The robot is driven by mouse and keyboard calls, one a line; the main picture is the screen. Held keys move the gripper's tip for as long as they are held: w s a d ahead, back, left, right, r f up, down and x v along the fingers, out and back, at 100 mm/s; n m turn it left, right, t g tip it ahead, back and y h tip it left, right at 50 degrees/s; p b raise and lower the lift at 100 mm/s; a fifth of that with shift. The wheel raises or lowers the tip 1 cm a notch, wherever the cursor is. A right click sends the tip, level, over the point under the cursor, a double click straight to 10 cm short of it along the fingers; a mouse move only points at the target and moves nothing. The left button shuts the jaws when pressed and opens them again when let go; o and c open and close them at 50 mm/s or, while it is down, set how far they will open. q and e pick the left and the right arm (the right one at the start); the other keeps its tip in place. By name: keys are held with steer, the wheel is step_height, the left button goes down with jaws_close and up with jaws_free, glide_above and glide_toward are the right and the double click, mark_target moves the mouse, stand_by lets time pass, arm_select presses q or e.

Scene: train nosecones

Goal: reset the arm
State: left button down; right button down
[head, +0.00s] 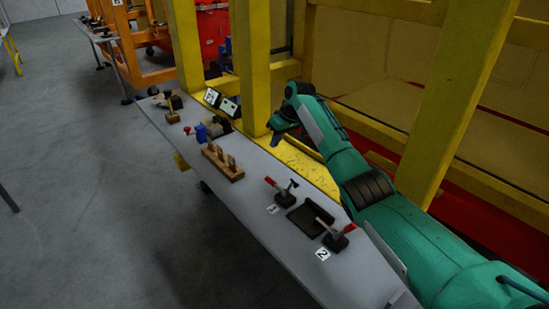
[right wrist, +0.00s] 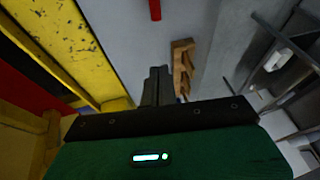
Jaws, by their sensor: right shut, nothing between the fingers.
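My right arm, green with dark joints, reaches in from the lower right of the head view. Its right gripper (head: 284,126) is dark and sits above the far edge of the grey table (head: 262,205), near a yellow post. In the right wrist view the gripper's fingers (right wrist: 157,84) are together with nothing between them. They point out over the grey table surface beside a wooden block rack. My left gripper is not in the head view.
On the table are a wooden rack (head: 223,163), two hammers on dark stands (head: 284,197) (head: 336,241), a dark tray (head: 310,217) and a blue item (head: 201,133). Yellow posts (head: 252,65) line the far side. Grey floor (head: 80,200) is open at left.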

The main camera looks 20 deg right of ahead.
steer(key=shift+d+r, duration=0.3)
steer(key=shift+r, duration=0.45)
